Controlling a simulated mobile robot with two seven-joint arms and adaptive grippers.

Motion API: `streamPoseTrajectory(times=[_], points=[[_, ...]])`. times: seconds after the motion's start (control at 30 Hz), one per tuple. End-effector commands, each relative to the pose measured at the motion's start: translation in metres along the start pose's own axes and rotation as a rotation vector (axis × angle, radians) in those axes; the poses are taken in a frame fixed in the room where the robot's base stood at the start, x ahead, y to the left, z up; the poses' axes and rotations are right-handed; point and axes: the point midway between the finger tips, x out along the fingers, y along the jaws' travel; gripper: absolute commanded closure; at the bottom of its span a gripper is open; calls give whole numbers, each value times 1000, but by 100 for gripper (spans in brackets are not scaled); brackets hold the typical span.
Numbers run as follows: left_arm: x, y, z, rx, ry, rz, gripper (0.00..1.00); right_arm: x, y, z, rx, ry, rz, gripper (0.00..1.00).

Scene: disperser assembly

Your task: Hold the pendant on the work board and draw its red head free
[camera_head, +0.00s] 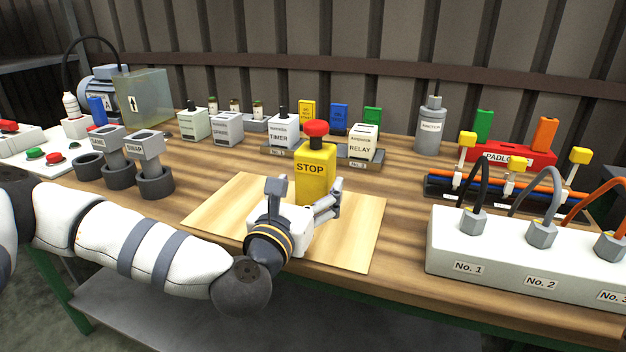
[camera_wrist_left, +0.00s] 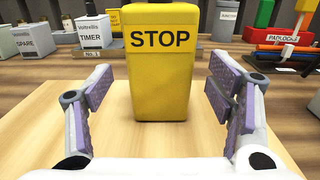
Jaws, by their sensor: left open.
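The pendant is a yellow upright box marked STOP (camera_head: 315,178), standing on the pale wooden work board (camera_head: 230,205). Its red mushroom head (camera_head: 316,129) sits on top. My left gripper (camera_head: 308,196) is at the pendant's near side, low down. In the left wrist view the open fingers (camera_wrist_left: 165,98) stand either side of the yellow body (camera_wrist_left: 160,75), with a gap on both sides. The red head is out of that view. My right gripper is not in view.
A RELAY box (camera_head: 360,147) and a TIMER box (camera_head: 284,130) stand behind the pendant. A white socket block (camera_head: 480,248) with cables is at the right. Grey cups (camera_head: 156,183) stand at the left. The board is clear around the pendant.

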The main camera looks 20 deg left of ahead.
Motion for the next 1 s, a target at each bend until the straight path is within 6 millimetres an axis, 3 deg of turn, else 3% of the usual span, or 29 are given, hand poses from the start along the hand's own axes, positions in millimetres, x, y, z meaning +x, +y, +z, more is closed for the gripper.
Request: streamPoseTrajectory(times=[0.2,0.53,0.57,0.87,0.9,1.0], points=[[34,-1,-1,0,1,-1,25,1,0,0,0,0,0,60],[41,0,-1,0,1,-1,25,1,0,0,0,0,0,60],[41,0,-1,0,1,-1,27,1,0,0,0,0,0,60],[40,0,-1,0,2,-1,95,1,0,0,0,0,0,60],[40,0,-1,0,2,-1,56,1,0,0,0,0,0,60],[40,0,-1,0,2,-1,78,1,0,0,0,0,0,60]])
